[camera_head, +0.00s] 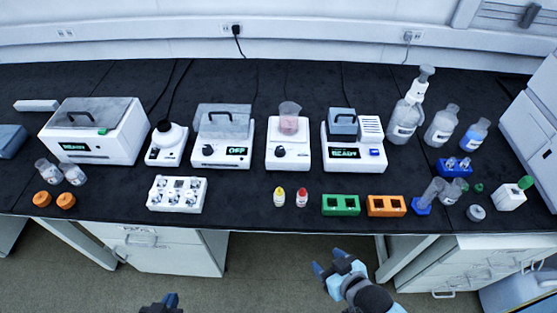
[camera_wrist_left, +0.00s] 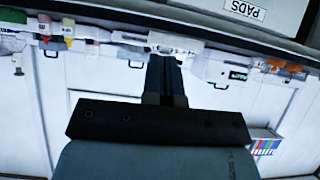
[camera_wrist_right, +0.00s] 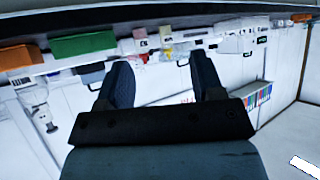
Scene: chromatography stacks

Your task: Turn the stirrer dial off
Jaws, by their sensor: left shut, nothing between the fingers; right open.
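The stirrer (camera_head: 290,160) is a white unit on the dark bench, near the middle of the head view. A beaker (camera_head: 289,122) with pinkish contents stands on its top. Its black dial (camera_head: 279,152) is on the front face; its setting is too small to read. My left gripper (camera_head: 160,301) is low at the bottom edge of the head view, off the bench front; in the left wrist view (camera_wrist_left: 165,75) its fingers are shut and empty. My right gripper (camera_head: 330,264) is in front of the bench, right of the stirrer, open and empty; its spread fingers show in the right wrist view (camera_wrist_right: 160,85).
Left of the stirrer is a lidded unit reading OFF (camera_head: 222,150); right is one reading READY (camera_head: 354,154). Yellow-capped (camera_head: 279,198) and red-capped (camera_head: 302,198) bottles, a green rack (camera_head: 341,212) and an orange rack (camera_head: 387,213) line the front edge.

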